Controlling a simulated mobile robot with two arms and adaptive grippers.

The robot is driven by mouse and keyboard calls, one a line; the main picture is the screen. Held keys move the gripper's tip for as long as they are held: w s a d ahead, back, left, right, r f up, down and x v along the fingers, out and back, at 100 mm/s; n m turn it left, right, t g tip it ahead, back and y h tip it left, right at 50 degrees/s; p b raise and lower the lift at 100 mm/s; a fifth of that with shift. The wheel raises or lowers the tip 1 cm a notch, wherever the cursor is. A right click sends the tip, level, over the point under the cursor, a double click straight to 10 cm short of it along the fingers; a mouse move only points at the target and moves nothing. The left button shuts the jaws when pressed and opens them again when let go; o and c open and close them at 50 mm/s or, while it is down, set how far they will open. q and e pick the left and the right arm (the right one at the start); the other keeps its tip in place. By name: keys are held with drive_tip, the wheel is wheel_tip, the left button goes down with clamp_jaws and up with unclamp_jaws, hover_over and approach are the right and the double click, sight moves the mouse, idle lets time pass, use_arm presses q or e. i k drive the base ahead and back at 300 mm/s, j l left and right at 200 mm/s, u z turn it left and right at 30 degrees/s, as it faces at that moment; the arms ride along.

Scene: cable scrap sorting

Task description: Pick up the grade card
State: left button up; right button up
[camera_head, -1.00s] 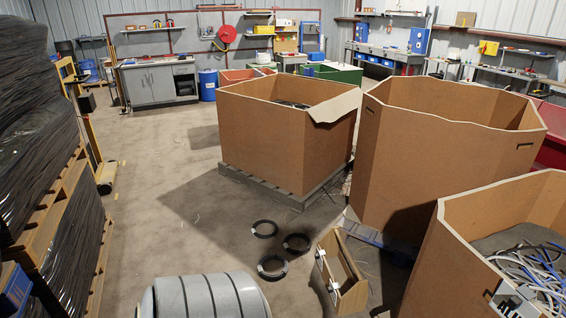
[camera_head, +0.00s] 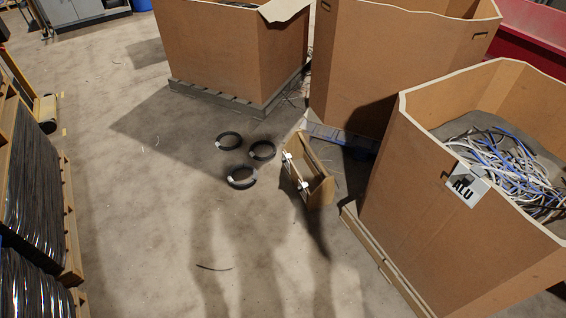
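I cannot tell whether these are cards or fittings. Neither of my grippers is in view.
Three black cable coils (camera_head: 241,178) lie on the floor left of the holder. The right bin holds white and blue cables (camera_head: 505,165). Two more large bins (camera_head: 215,50) (camera_head: 385,65) stand behind. Wrapped pallets (camera_head: 35,200) line the left.

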sight(285, 160)
drive_tip(key=i+z, duration=0.1)
drive_tip(key=z, duration=0.2)
drive_tip(key=i+j+z, duration=0.1)
drive_tip(key=z, duration=0.2)
drive_tip(key=i+j+z, duration=0.2)
drive_tip(key=i+j, duration=0.15)
drive_tip(key=i+j+z, duration=0.2)
drive_tip(key=i+j, duration=0.15)
drive_tip(key=j, duration=0.15)
drive_tip(key=i+j+z, duration=0.15)
drive_tip(key=i+j, duration=0.15)
drive_tip(key=j, duration=0.2)
